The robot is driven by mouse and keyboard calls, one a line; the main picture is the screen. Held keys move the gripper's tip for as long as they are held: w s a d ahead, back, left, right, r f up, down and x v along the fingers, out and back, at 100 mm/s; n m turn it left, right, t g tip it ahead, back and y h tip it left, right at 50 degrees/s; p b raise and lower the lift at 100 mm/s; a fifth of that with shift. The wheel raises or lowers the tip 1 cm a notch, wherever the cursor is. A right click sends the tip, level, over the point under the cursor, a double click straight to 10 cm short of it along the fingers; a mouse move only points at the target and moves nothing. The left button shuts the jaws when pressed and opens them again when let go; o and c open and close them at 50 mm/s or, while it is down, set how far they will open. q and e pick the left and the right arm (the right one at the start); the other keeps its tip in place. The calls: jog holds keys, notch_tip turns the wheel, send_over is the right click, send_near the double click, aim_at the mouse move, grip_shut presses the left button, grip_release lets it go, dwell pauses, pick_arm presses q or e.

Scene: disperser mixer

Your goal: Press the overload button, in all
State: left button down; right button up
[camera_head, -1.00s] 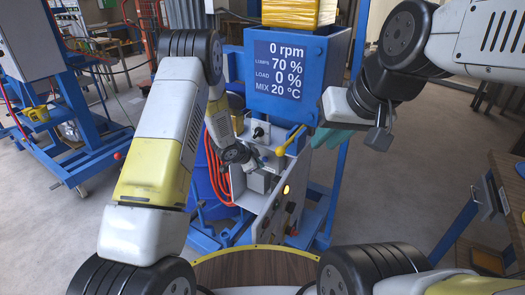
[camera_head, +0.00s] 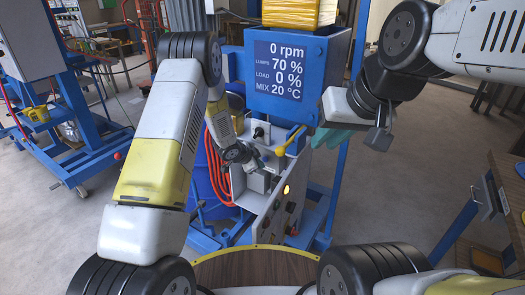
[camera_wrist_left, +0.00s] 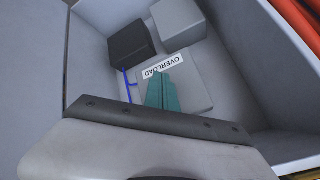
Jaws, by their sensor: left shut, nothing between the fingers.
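The mixer's open electrical box (camera_head: 238,183) is low in the middle of the head view. In the left wrist view its interior (camera_wrist_left: 95,75) holds a white OVERLOAD label (camera_wrist_left: 163,66), a black block (camera_wrist_left: 131,42) and pale blocks (camera_wrist_left: 178,22). My left gripper (camera_head: 262,168) reaches into the box; in the wrist view its narrow teal fingers (camera_wrist_left: 162,80) are together and empty, tips beside the label. I cannot make out the overload button itself, and contact cannot be told. My right gripper (camera_head: 380,138) is raised at the right, away from the box; its jaw state is unclear.
The mixer's blue display (camera_head: 287,70) reads 0 rpm, 70 %, 0 % and 20 °C. A yellow-handled lever (camera_head: 289,140) is just above the box. A front panel with knobs and a lit yellow lamp (camera_head: 286,190) is beside it. Orange hose (camera_head: 217,165) hangs at the left.

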aim_at(266, 159)
pick_arm(q)
jog(key=shift+w+d+r, duration=0.25)
jog(key=shift+d+r, duration=0.15)
jog(key=shift+r, duration=0.25)
jog(key=shift+w+d+r, duration=0.2)
jog(key=shift+d+r, duration=0.2)
jog(key=shift+r, duration=0.2)
jog(key=shift+s+a, duration=0.1)
jog(key=s+a, duration=0.2)
jog(key=s, duration=0.1)
jog(key=s+a, duration=0.1)
jog(key=shift+s+a+f, duration=0.2)
jog(key=shift+f, duration=0.1)
